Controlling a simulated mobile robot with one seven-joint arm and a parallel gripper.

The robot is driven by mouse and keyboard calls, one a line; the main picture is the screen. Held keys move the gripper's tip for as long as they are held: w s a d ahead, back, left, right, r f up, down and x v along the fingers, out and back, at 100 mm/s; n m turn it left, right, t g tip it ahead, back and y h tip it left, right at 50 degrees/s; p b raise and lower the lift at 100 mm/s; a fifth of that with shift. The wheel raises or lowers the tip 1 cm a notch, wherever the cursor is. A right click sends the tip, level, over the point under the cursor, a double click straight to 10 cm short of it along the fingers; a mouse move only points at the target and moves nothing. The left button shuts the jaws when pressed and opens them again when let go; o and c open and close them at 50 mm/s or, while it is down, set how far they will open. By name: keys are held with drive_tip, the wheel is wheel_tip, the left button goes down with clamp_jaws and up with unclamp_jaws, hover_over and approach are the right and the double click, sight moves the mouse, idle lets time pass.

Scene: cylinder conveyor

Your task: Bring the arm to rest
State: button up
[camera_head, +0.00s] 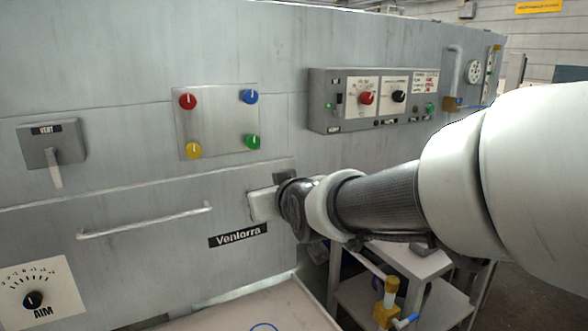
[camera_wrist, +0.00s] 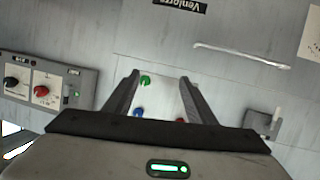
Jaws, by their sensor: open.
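My arm reaches in from the right in the head view, in front of a grey metal wall (camera_head: 130,130). Behind the gap is the knob plate, with the green knob (camera_wrist: 145,81), the blue knob (camera_wrist: 139,112) and part of a red knob (camera_wrist: 180,121). Whether the gripper touches the wall I cannot tell.
The wall carries a long bar handle (camera_head: 145,221), a lever switch (camera_head: 53,155), the knob plate (camera_head: 216,105) and a control box (camera_head: 375,100). A pale surface (camera_head: 245,313) lies below.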

drive_tip(key=s+d+f+m+g+h, duration=0.3)
drive_tip(key=s+d+f+g, duration=0.15)
drive_tip(key=s+d, duration=0.75)
drive_tip(key=s+d+f+m+g+h, duration=0.25)
drive_tip(key=s+d+f, duration=0.25)
drive_tip(key=s+d, duration=0.7)
wheel_tip(320, 180, up, 27)
drive_tip(key=s+a+p, duration=0.1)
drive_tip(key=a+p, duration=0.1)
drive_tip(key=p, duration=2.4)
drive_tip(key=shift+s+a+g+p, duration=0.25)
drive_tip(key=shift+a+g+p, duration=0.05)
drive_tip(key=shift+a+p, duration=0.1)
drive_tip(key=shift+f, duration=0.1)
